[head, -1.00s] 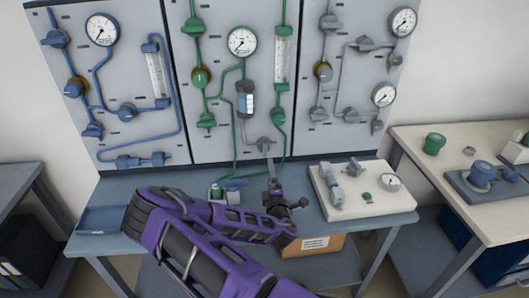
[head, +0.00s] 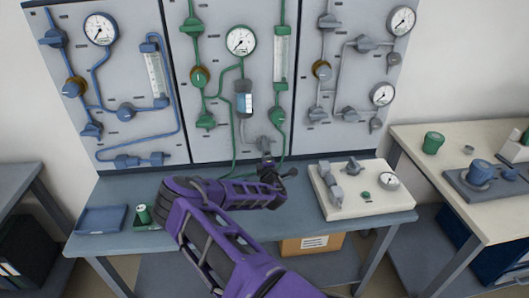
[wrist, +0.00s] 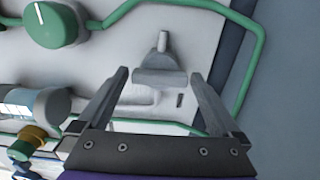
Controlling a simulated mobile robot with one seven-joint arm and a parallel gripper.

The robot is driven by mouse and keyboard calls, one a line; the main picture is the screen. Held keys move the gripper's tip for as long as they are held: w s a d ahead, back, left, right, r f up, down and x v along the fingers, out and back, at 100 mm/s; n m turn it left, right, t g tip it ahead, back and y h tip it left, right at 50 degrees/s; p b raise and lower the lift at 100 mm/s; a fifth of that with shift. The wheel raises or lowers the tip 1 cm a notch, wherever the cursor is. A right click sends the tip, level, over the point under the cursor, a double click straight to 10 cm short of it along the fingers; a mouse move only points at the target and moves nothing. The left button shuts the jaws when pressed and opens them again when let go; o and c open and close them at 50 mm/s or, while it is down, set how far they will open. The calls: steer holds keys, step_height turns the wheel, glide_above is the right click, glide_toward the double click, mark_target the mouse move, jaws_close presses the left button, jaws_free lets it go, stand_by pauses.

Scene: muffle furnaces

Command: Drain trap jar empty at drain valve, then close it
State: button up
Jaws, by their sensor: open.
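The trap jar (head: 244,101) hangs upright on the middle panel under a green line, grey with a pale blue-white band. Part of it shows at the left of the wrist view (wrist: 35,106). The drain valve is the grey fitting below and right of the jar (head: 264,143). In the wrist view its grey handle (wrist: 160,72) lies between my fingers, its stem pointing to the top of the picture. My gripper (wrist: 161,77) is open, one finger on each side of the handle, with gaps visible. In the head view my gripper (head: 267,162) is just below the valve and partly hides it.
Green tubing and a green knob (wrist: 50,24) are close to my gripper. A cream block with fittings (head: 358,205) stands right on the bench (head: 190,240). A blue tray (head: 101,219) and a green-topped item (head: 143,214) are at the left. A cardboard box (head: 312,244) sits below.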

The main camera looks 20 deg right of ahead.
steer(key=shift+c, duration=0.3)
steer(key=c, duration=1.1)
steer(key=shift+m+b, duration=0.3)
steer(key=shift+m, duration=0.1)
steer(key=shift+m+b, duration=4.45)
steer(key=shift+m, duration=4.05)
